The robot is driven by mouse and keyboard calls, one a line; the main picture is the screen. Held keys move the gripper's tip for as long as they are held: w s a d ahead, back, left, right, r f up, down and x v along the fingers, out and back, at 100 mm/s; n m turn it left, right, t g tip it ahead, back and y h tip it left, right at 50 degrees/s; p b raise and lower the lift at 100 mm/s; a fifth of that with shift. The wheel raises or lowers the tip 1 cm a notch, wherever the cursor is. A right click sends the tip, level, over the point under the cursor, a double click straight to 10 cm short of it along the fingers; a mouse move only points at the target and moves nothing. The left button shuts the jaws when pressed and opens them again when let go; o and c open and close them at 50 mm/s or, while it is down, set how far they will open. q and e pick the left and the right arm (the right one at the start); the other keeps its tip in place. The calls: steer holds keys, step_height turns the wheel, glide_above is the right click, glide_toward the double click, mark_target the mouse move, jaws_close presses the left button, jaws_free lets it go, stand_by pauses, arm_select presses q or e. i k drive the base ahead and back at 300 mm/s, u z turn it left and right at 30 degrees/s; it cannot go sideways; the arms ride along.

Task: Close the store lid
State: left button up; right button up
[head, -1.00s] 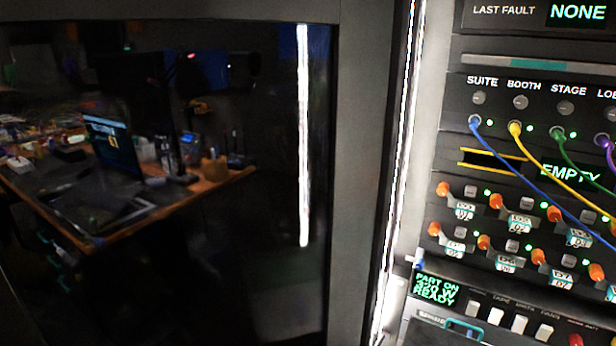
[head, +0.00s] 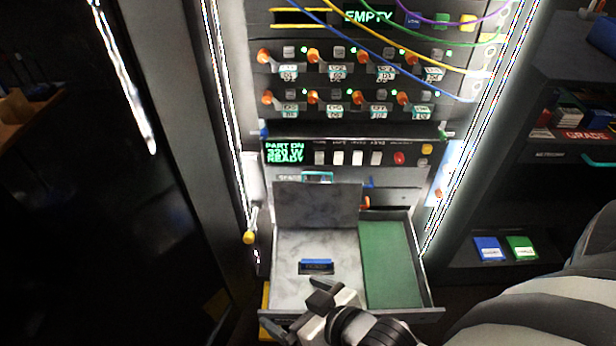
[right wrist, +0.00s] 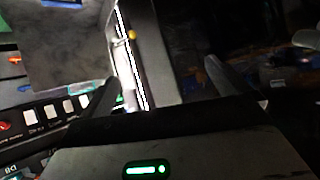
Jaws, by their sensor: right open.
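The store lid (head: 317,205) is a grey mottled panel standing raised at the back of the left part of an open drawer (head: 432,290) under the rack. A pale grey compartment floor (head: 290,255) lies in front of it, with a small blue and dark piece (head: 316,267) on it. My right gripper (head: 303,306) is open and empty over the drawer's front edge, in front of the lid and apart from it. In the right wrist view its fingers (right wrist: 160,85) are spread, and a grey mottled panel, apparently the lid (right wrist: 65,45), shows at upper left. My left gripper is out of view.
A green-floored compartment (head: 390,262) fills the drawer's right side. Above are a switch panel (head: 345,158), orange knobs (head: 313,97) and hanging cables (head: 400,60). A yellow-tipped lever (head: 249,237) sticks out left of the drawer. A dark shelf (head: 505,262) stands at right.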

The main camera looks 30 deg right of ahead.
mark_target(302, 203)
steer(key=u, duration=1.6)
steer(key=k, duration=1.05)
steer(key=z, duration=1.4)
steer(key=i, duration=0.5)
